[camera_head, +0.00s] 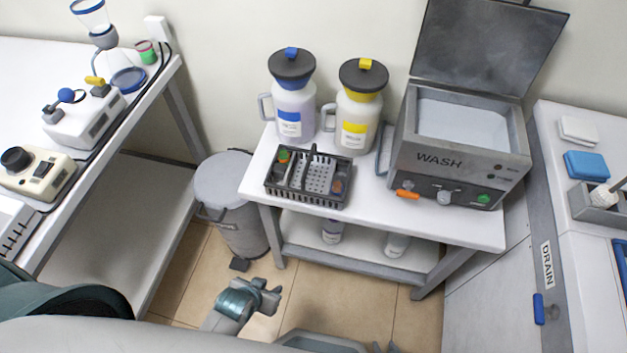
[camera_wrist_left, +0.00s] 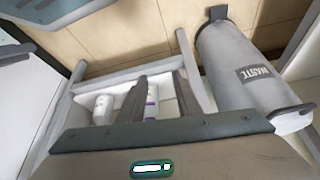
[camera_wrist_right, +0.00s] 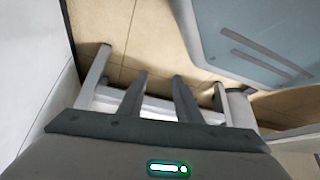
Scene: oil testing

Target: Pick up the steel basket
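The steel basket (camera_head: 307,198) is a dark grey wire basket with an upright handle. It stands on the front left of the white table (camera_head: 420,222) in the head view. Inside it are a light perforated rack, a green-topped item and a brownish item. My left gripper (camera_head: 268,294) is low in front of the table, apart from the basket. In the left wrist view its fingers (camera_wrist_left: 159,85) are spread and empty. My right gripper (camera_head: 383,347) barely shows at the bottom edge. In the right wrist view its fingers (camera_wrist_right: 158,84) are spread and empty. Neither wrist view shows the basket.
A blue-labelled jug (camera_head: 292,105) and a yellow-labelled jug (camera_head: 356,112) stand behind the basket. The wash unit (camera_head: 455,165), lid raised, is to its right. A grey waste bin (camera_head: 240,225) stands left of the table. Bottles (camera_head: 397,245) sit on the lower shelf.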

